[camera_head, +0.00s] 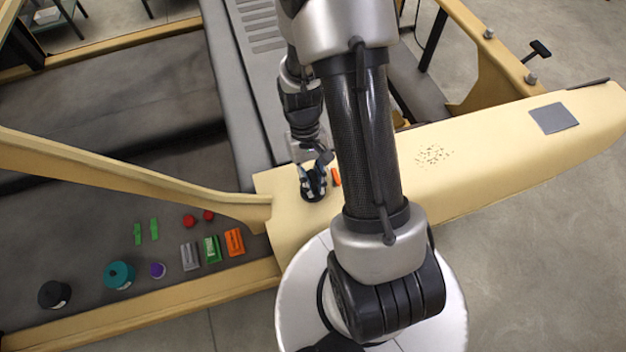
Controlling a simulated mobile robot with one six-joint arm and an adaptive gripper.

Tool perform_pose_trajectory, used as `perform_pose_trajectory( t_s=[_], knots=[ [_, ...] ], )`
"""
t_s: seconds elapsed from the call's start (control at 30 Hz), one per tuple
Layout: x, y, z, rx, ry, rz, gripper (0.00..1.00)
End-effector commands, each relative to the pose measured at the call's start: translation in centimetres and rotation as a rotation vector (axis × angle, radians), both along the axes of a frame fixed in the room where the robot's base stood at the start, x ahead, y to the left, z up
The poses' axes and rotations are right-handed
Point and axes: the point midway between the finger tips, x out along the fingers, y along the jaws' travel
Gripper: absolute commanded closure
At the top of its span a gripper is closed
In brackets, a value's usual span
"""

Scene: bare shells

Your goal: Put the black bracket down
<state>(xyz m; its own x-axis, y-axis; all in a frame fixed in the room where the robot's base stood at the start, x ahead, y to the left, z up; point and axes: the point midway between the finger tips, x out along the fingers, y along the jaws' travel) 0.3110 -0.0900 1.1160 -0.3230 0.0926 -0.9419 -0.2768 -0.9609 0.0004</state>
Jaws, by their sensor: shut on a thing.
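My gripper (314,183) points down over the tan beam surface in the middle of the picture, just left of my large arm link. It is shut on a dark thing at its fingertips, which I take to be the black bracket (313,198). The fingers cover much of the bracket, so its shape is hard to make out. It is low, at or just above the tan surface (285,222); I cannot tell whether it touches.
A small orange piece (336,177) lies right beside my gripper. Left, on the dark floor panel, are a black spool (54,294), teal spool (119,275), purple piece (158,270), and grey (190,257), green (212,249) and orange (234,242) blocks. A grey square (554,118) lies right.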

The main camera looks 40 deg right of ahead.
Motion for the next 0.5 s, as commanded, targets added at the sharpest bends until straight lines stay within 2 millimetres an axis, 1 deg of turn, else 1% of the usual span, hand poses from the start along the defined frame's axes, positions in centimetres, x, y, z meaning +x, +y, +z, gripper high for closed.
perform_pose_trajectory(
  t_s=[0.17,0.4,0.43,0.5],
  knots=[
    [0.04,-0.01,0.10,0.000,-0.001,0.000,1.00],
    [0.02,-0.01,-0.68,0.000,-0.001,0.000,1.00],
    [0.02,-0.01,-0.62,0.000,-0.001,0.000,0.83],
    [0.03,-0.01,-0.55,0.000,-0.001,0.000,0.79]
  ],
)
